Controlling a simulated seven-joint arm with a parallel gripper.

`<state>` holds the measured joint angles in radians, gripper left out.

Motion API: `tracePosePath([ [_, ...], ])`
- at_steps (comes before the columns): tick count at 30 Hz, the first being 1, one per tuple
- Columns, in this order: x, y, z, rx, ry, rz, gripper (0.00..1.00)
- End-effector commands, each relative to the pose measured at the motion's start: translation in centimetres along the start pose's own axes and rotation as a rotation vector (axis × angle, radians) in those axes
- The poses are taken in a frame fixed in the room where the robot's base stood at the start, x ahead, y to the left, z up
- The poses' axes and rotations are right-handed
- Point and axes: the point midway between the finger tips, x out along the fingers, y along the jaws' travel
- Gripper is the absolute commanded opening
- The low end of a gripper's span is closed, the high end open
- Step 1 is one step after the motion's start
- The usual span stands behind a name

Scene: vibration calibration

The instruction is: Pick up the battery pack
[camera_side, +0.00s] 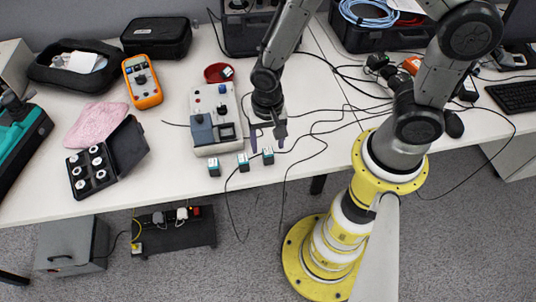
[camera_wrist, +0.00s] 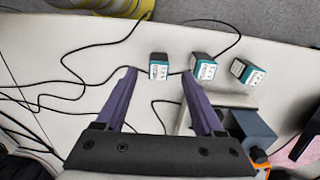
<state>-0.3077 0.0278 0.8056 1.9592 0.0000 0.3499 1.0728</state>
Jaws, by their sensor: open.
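Three small teal-and-black battery packs with white labels stand in a row near the table's front edge. In the side view they are a left pack (camera_side: 214,168), a middle pack (camera_side: 243,162) and a right pack (camera_side: 268,156). My gripper (camera_side: 267,142) points down just behind the right pack, open and empty. In the wrist view, that pack (camera_wrist: 158,67) shows just beyond the gap between my purple fingertips (camera_wrist: 158,74). The middle pack (camera_wrist: 203,67) lies just past the right fingertip in that view, and the left pack (camera_wrist: 246,71) is farther right.
A grey-white device with knobs (camera_side: 215,120) stands left of my gripper. Black cables (camera_side: 318,132) run over the table around the packs. An orange multimeter (camera_side: 142,82), a red bowl (camera_side: 218,73) and an open black case (camera_side: 105,160) stand left. The table's front edge is close.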

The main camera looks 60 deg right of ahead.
Motion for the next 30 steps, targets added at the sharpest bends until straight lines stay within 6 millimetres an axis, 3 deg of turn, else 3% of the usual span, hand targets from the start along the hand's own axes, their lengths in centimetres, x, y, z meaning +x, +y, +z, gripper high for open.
tracePosePath([
  [5,1.2,0.1,-0.1,0.0,-0.001,0.002,0.7],
  [13,4.9,0.2,-0.4,-0.001,-0.001,0.002,0.7],
  [23,5.5,0.2,-0.4,0.0,0.0,-0.001,0.7],
  [30,5.5,0.2,-0.4,0.0,0.0,-0.001,0.27],
])
